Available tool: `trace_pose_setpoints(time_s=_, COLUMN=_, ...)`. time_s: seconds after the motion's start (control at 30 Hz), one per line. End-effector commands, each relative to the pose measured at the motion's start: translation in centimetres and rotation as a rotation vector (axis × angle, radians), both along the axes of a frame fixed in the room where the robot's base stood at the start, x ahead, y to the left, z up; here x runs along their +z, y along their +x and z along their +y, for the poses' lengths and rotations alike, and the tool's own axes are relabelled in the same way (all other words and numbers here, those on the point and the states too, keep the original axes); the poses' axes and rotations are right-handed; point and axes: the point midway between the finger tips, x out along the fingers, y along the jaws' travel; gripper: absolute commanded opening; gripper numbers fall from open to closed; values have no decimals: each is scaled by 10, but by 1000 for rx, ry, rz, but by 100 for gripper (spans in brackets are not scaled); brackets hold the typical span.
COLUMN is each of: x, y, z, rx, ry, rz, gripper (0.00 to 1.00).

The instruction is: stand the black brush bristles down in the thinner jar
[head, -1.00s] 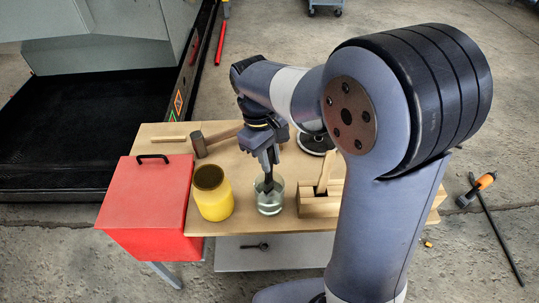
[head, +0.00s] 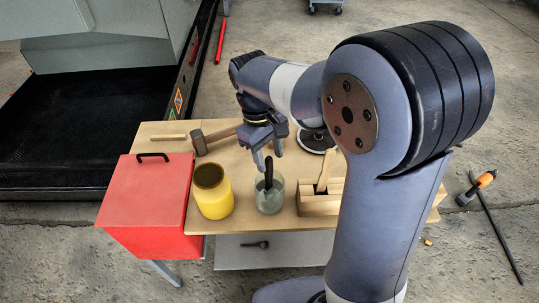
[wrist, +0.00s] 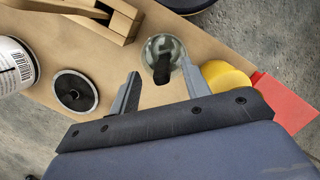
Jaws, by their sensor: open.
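The black brush (head: 268,174) stands in the clear glass thinner jar (head: 270,201), its handle sticking up above the rim and its lower end inside. The jar is on the wooden table, between the yellow pot and the wooden block. The brush and jar (wrist: 176,48) also show in the wrist view, beyond my fingertips. My gripper (head: 268,159) is open, with its fingers spread just above and behind the brush handle, apart from it. In the wrist view my gripper (wrist: 160,80) is empty between its fingers. The bristles are hard to make out through the glass.
A yellow pot (head: 212,192) stands left of the jar, and a red box (head: 148,205) is further left. A wooden block with a tan-handled brush (head: 324,178) is close on the right. A hammer (head: 212,138) lies behind. A labelled can (wrist: 14,65) shows in the wrist view.

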Motion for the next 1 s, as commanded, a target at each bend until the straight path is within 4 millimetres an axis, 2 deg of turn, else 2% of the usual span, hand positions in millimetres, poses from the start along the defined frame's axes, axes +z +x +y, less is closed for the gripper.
trace_pose_setpoints(time_s=0.3, x=61, y=10, z=9, rx=1, ry=2, rz=-5, gripper=45)
trace_pose_setpoints(time_s=0.5, x=90, y=14, z=14, rx=1, ry=0, rz=-1, gripper=45)
trace_pose_setpoints(time_s=0.67, x=99, y=15, z=15, rx=1, ry=0, rz=0, gripper=45)
trace_pose_setpoints(time_s=1.0, x=99, y=15, z=15, rx=0, ry=0, rz=0, gripper=45)
